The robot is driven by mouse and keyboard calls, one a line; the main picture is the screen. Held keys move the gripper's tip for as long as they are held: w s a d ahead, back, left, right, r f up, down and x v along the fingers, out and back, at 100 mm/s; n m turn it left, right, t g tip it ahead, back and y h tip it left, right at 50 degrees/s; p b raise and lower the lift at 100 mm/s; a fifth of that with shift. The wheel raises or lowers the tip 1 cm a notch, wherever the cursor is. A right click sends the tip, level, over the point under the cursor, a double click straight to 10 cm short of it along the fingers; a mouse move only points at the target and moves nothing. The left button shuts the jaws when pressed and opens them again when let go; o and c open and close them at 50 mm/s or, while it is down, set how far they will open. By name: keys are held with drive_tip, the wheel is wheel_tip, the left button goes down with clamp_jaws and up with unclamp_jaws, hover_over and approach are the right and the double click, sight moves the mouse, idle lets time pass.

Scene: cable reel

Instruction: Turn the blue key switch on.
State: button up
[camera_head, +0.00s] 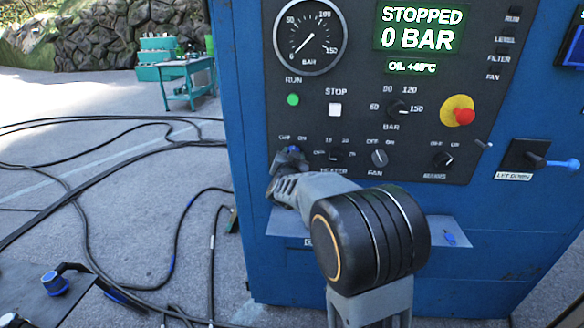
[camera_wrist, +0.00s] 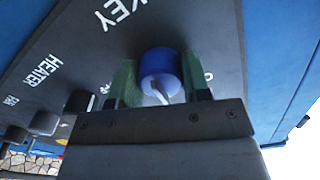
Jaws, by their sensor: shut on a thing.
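The blue key switch (camera_wrist: 160,66) is a round blue knob with a pale pointer line on its face, on the dark panel beside the white KEY label. My gripper (camera_wrist: 160,84) is shut on it, with one green-sided finger on each side of the knob. In the head view my gripper (camera_head: 286,164) reaches the panel's lower left and covers most of the switch. An OFF ON label shows just above it. The exact angle of the key against its label cannot be told.
The HEATER knob (camera_head: 336,154) and FAN knob (camera_head: 379,158) sit close on the right. A red emergency button (camera_head: 464,116) and a blue-tipped lever (camera_head: 560,163) are farther right. The display (camera_head: 422,27) reads STOPPED, 0 BAR. Black cables lie on the floor at left.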

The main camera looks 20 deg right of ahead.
drive_tip(key=shift+a+m+b, duration=0.1)
drive_tip(key=shift+m+b, duration=1.6)
drive_tip(key=shift+m, duration=0.5)
drive_tip(key=o, duration=0.9)
drive_tip(key=shift+p+v, duration=0.5)
drive_tip(key=shift+v, duration=6.4)
drive_tip(key=shift+w+r, duration=0.1)
